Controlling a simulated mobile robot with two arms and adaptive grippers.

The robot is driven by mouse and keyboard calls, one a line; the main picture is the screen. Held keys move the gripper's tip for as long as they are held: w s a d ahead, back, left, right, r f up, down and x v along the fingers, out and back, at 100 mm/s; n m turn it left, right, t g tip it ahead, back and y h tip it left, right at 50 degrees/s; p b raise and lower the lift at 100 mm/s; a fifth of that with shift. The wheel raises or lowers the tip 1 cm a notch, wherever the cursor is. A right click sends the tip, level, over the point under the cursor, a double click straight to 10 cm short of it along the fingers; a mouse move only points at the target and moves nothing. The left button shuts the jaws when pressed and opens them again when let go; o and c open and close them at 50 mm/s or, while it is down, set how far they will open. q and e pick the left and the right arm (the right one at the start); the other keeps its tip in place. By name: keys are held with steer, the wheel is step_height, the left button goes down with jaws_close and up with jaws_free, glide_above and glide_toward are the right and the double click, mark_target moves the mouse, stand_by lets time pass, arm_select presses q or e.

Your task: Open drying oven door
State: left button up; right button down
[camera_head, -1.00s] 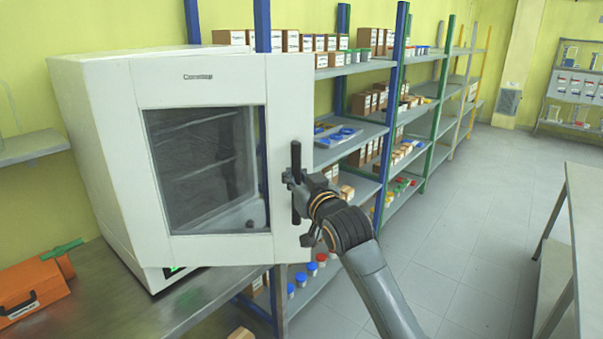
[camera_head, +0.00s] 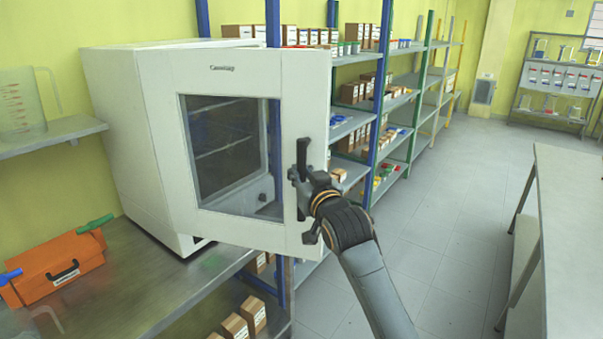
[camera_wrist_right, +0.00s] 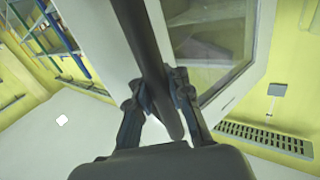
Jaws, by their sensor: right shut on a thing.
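The white drying oven (camera_head: 120,140) stands on a metal bench at the left in the head view. Its door (camera_head: 235,68) with a dark window is swung open, its handle side away from the oven body. My right gripper (camera_head: 302,187) is shut on the black vertical door handle (camera_head: 302,155). In the right wrist view, the fingers (camera_wrist_right: 165,100) close around the dark handle bar (camera_wrist_right: 145,45), with the white door frame and window beside it. My left gripper is not in view.
An orange toolbox (camera_head: 55,265) sits on the metal bench (camera_head: 150,285), left of the oven. Shelving (camera_head: 345,130) with boxes stands behind the door. A white table (camera_head: 570,200) is at the right. The floor (camera_head: 450,220) between is clear.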

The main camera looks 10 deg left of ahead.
steer(key=shift+w+d, duration=0.2)
steer(key=c, duration=1.5)
jaws_free()
steer(key=shift+o, duration=1.4)
steer(key=shift+s+d, duration=0.1)
steer(key=shift+d, duration=0.15)
steer(key=shift+s+d+r, duration=0.1)
steer(key=shift+d, duration=0.05)
steer(key=shift+a, duration=0.2)
steer(key=shift+s+d, duration=0.2)
steer(key=shift+s, duration=0.35)
steer(key=v, duration=1.1)
steer(key=shift+d, duration=0.25)
steer(key=shift+w, duration=0.15)
